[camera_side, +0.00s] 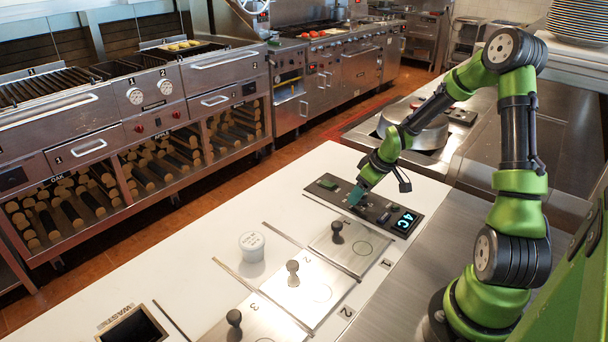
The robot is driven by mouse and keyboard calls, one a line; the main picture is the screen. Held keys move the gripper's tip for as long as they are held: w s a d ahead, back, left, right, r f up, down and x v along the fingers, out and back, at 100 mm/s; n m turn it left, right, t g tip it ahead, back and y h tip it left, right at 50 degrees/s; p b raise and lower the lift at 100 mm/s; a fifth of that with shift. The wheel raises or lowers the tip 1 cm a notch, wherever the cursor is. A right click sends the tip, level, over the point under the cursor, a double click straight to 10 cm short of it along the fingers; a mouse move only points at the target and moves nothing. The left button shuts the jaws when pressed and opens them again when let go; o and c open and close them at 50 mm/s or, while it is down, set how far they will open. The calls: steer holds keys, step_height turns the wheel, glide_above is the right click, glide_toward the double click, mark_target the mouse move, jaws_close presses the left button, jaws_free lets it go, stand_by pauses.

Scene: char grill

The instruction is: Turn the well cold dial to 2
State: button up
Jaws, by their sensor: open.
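A dark control panel (338,196) is set in the white counter at the centre right.
A white tub (252,246) stands on the counter (190,265). A waste opening (133,327) is at lower left. A round pot (420,130) stands behind my gripper.

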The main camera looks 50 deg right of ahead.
steer(key=v, duration=1.7)
steer(key=shift+f, duration=0.1)
steer(key=s+a+r+m+t, duration=0.1)
steer(key=s+a+r, duration=0.1)
steer(key=a, duration=0.6)
steer(key=s+a+r+m+t+y, duration=0.1)
steer(key=s+a+r, duration=0.2)
steer(key=a, duration=0.5)
steer(key=s+a+r+m+y, duration=0.1)
steer(key=s+a+r+m, duration=0.1)
steer(key=a, duration=0.6)
steer(key=shift+s+a+r+t, duration=0.15)
steer(key=shift+a+r+t, duration=0.15)
steer(key=shift+a+t, duration=0.1)
